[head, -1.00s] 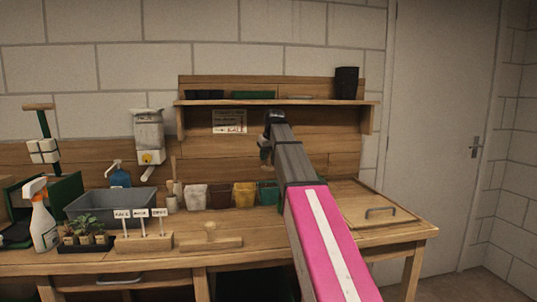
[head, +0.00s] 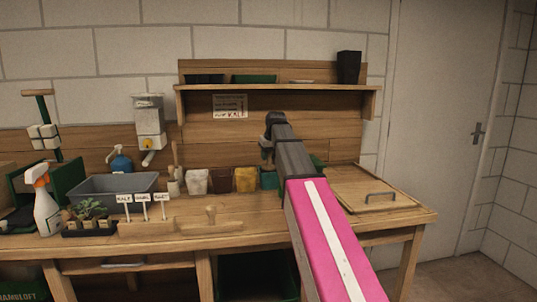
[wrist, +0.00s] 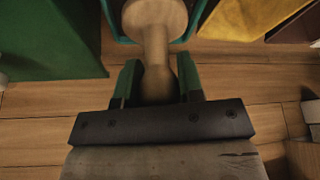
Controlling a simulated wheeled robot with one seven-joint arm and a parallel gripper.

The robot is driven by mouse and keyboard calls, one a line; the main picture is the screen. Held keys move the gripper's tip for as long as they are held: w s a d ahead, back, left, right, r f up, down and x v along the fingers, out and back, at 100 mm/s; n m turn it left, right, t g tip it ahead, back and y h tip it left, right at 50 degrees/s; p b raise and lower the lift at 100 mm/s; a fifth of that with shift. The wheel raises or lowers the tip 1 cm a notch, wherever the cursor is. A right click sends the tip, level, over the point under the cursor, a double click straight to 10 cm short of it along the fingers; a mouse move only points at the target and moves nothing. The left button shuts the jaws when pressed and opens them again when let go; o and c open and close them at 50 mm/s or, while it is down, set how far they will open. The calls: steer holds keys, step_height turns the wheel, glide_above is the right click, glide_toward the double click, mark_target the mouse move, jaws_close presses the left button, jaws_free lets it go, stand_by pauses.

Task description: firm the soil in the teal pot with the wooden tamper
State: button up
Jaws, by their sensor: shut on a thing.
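My gripper (wrist: 157,84) is shut on the narrow handle of the wooden tamper (wrist: 155,45). The tamper's broad round end is at the top of the wrist view. Parts of the teal pot (wrist: 190,22) show on both sides of that end, so the tamper is at the pot's mouth. I cannot tell whether it touches the soil, which is hidden. In the head view the teal pot (head: 268,181) stands at the right end of the pot row, with my gripper (head: 266,158) just above it, partly hidden by my arm.
The yellow pot (head: 245,180) stands left of the teal one, with brown (head: 221,181) and white pots (head: 196,183) beyond. A dark green object (wrist: 50,40) is close by in the wrist view. A shelf (head: 280,88) runs above.

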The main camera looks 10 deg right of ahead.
steer(key=shift+f, duration=0.9)
stand_by(1.6)
steer(key=shift+r, duration=0.1)
steer(key=shift+r, duration=4.6)
